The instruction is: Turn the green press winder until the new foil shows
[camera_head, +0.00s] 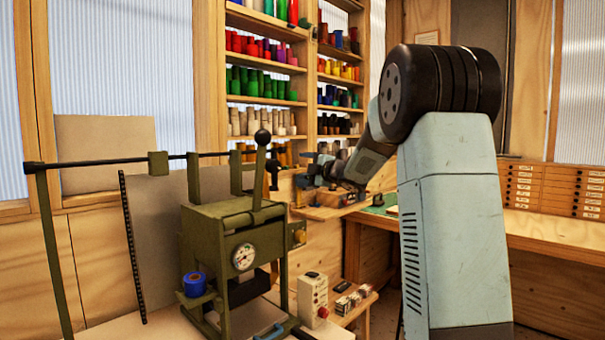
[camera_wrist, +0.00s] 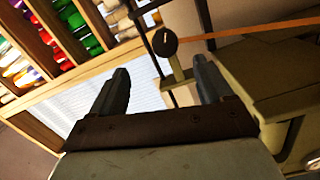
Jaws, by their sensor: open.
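The green press (camera_head: 235,225) stands left of centre in the head view, with a dial gauge on its front and a black-knobbed lever (camera_head: 260,170) upright. A dark round knob with a small pale mark, probably the winder (camera_wrist: 164,42), shows in the wrist view on a green bracket. An orange-brown foil strip (camera_wrist: 255,32) runs right from beside it. My gripper (camera_head: 301,181) is right of the press top. In the wrist view my gripper (camera_wrist: 158,66) is open and empty, with the knob beyond the gap between its fingers, apparently apart from them. A blue roll (camera_head: 194,284) sits at the press's lower left.
Shelves of coloured foil rolls (camera_head: 262,83) stand behind. A wooden workbench (camera_head: 550,230) runs along the right. A white control box (camera_head: 312,298) stands right of the press. A dark rail (camera_head: 100,162) spans the left side.

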